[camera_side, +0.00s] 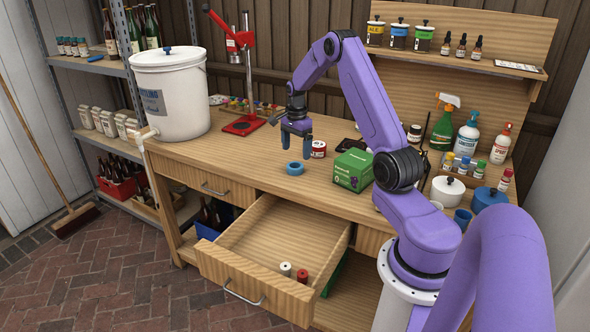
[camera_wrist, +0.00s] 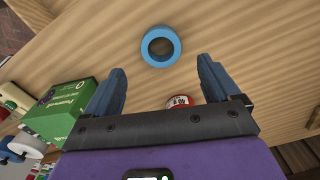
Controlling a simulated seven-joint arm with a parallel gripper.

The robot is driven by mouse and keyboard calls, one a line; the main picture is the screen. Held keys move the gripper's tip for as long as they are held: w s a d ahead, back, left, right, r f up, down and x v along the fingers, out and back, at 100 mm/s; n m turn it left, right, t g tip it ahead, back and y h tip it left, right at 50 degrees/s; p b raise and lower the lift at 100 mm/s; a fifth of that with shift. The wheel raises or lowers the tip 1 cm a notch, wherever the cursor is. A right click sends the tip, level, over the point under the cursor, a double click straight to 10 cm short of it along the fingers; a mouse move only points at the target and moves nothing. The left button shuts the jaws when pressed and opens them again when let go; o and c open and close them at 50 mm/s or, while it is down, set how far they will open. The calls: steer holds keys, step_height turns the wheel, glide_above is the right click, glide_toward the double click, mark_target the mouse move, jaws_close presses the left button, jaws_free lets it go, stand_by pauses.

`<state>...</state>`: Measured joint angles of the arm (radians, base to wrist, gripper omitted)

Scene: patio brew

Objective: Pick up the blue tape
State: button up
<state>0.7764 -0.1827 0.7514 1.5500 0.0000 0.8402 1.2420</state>
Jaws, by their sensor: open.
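The blue tape (camera_side: 295,168) is a ring lying flat on the wooden workbench, near its front edge above the open drawer. In the wrist view the blue tape (camera_wrist: 160,46) shows whole, with bare wood through its hole. My gripper (camera_side: 296,148) points down above the bench, close to the tape and apart from it. In the wrist view my gripper (camera_wrist: 158,80) is open and empty, its two blue fingers spread wide. The tape lies beyond the fingertips, roughly centred between them.
A green box (camera_side: 353,170) stands right of the tape, with a small red-and-white container (camera_side: 318,149) behind. The open drawer (camera_side: 277,240) holds a white and a red roll. A white bucket (camera_side: 172,95) and red capper (camera_side: 240,123) stand left. Bare bench lies left of the tape.

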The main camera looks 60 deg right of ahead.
mark_target(295, 162)
steer(key=shift+w+a+f, duration=0.1)
steer(key=shift+w+f, duration=0.05)
steer(key=shift+f, duration=2.85)
steer(key=c, duration=1.1)
